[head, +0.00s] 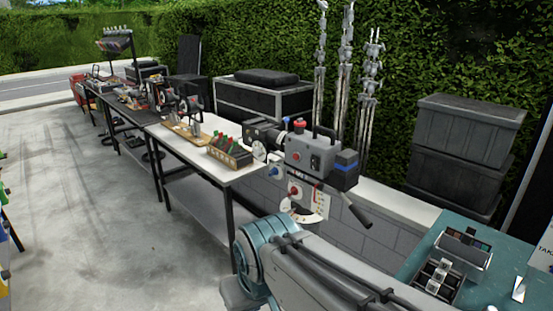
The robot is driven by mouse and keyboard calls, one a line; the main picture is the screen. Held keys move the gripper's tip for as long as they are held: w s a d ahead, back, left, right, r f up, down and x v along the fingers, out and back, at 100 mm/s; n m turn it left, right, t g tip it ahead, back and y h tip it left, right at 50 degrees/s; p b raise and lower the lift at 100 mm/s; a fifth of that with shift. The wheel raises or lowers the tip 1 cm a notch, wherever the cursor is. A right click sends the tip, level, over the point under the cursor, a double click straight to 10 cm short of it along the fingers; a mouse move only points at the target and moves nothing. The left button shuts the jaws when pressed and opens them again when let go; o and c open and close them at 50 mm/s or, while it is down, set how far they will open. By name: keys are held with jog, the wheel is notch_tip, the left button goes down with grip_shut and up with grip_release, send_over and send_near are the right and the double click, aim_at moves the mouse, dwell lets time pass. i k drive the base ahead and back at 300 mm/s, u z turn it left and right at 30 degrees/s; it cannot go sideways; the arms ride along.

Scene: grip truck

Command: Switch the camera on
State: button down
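A film camera (315,152) stands right of centre, at the end of the white-topped table. Its body is grey, with a lens (262,136) facing left, a top handle, a blue band on its right-hand block and several red buttons or knobs. Below it is a mount with dials and a pan handle (356,210) slanting down right. Which control is the power switch, and whether the camera is on, I cannot tell. My arm crosses the bottom foreground below the camera, with a teal joint and grey links. I cannot make out its gripper fingers.
A white-topped table (180,150) with a wooden crate (230,153) runs left of the camera. Stacked grey cases (465,135) stand right. A teal surface (460,228) holds a small open box at the lower right. Light stands rise behind. Open concrete lies left.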

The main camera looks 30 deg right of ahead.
aim_at(313, 161)
jog(key=z, duration=0.2)
jog(key=i, duration=0.85)
jog(key=z, duration=0.55)
